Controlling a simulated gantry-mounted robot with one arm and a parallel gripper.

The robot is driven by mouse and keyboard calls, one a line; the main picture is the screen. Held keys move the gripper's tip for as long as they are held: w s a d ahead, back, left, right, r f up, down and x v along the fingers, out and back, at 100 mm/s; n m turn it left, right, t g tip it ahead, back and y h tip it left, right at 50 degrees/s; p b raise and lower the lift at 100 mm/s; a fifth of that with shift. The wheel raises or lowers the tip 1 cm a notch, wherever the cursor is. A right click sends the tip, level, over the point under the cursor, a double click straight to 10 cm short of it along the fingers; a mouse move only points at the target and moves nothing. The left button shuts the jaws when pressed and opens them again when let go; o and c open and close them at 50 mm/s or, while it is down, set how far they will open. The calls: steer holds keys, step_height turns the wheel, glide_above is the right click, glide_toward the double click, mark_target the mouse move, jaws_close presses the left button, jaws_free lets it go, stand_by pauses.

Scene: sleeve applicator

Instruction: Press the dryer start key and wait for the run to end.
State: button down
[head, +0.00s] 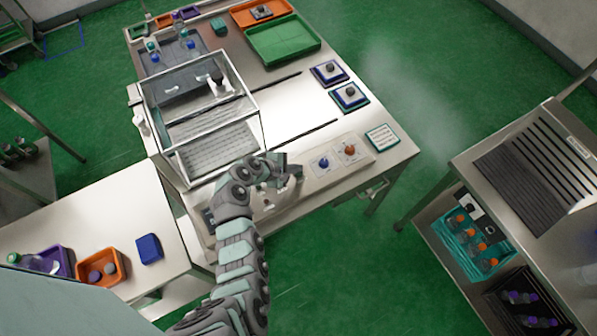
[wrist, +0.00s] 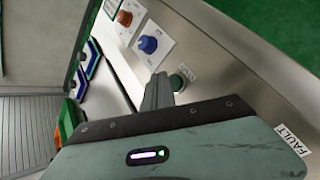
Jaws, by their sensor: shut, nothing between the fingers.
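In the wrist view a dark green round key (wrist: 179,82) sits on the metal panel, partly hidden by my fingers. A small label stands beside it, too small to read surely. My gripper (wrist: 160,82) is shut and empty, its fingertips right beside the key; I cannot tell whether they touch it. In the head view my gripper (head: 296,170) is low over the front strip of the bench, left of the blue knob (head: 323,162), and hides the key. A clear-walled box (head: 205,115) with a slatted floor stands on the bench behind my arm.
An orange-brown knob (head: 350,149) is beside the blue one. A FAULT label (wrist: 292,139) is on the panel. Two blue-edged pads (head: 349,96) lie behind the knobs. Green (head: 283,42) and orange trays are at the back. A slatted-top table (head: 520,160) stands at right.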

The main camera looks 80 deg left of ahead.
steer(key=shift+f, duration=0.15)
stand_by(0.5)
steer(key=shift+f, duration=0.3)
steer(key=shift+f+b, duration=0.4)
steer(key=shift+f, duration=0.05)
stand_by(0.5)
steer(key=shift+r, duration=0.15)
steer(key=shift+r+p, duration=0.75)
steer(key=shift+p, duration=0.05)
steer(key=shift+r+p, duration=2.1)
steer(key=shift+r, duration=0.4)
